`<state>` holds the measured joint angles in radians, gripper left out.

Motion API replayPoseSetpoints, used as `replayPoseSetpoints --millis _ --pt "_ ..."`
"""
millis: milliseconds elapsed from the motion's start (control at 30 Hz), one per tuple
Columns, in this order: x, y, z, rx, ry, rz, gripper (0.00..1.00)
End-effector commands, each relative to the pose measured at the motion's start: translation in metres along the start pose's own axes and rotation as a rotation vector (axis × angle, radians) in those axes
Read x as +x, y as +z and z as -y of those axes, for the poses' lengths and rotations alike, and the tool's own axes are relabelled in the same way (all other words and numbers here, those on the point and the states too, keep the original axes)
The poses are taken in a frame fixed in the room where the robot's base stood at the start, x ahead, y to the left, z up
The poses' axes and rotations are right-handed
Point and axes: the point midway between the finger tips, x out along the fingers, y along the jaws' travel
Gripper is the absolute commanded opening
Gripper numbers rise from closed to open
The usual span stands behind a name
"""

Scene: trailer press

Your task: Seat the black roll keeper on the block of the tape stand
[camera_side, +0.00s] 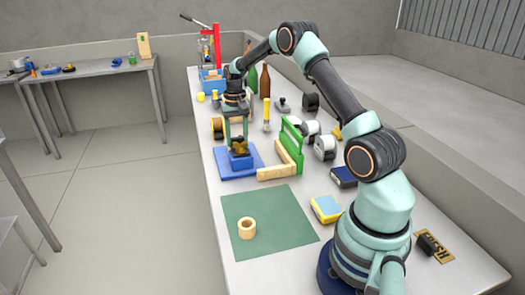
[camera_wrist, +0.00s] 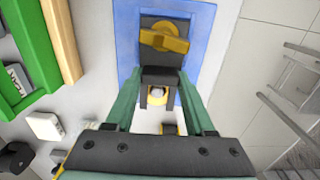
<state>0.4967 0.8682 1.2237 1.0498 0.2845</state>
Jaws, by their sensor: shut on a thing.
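The black roll keeper (camera_side: 239,153), with a yellow wing-shaped knob (camera_wrist: 165,38), is between my gripper's fingertips (camera_side: 238,142). In the wrist view, my gripper (camera_wrist: 161,78) is shut on the keeper's black body (camera_wrist: 160,73). The tape stand has a flat blue base (camera_side: 224,170) with a blue block (camera_side: 240,163) on it. The keeper is right over this block in the side view. I cannot tell whether it touches the block or is fully down on it. The keeper hides most of the block in the wrist view.
A green-sided wooden carrier (camera_side: 290,150) stands close right of the stand. A green mat (camera_side: 275,215) with a tan tape roll (camera_side: 247,228) lies nearer. A yellow-handled tool (camera_side: 266,115), bottles (camera_side: 265,82) and white rolls (camera_side: 324,147) stand behind. The floor is left of the bench.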

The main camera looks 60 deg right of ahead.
Motion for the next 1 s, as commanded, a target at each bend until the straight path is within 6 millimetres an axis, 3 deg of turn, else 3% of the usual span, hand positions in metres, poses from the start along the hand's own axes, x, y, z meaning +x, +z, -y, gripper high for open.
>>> replayPoseSetpoints --millis 1000 --pt "0.0078 -0.0001 0.0000 0.000 0.000 0.000 0.00"
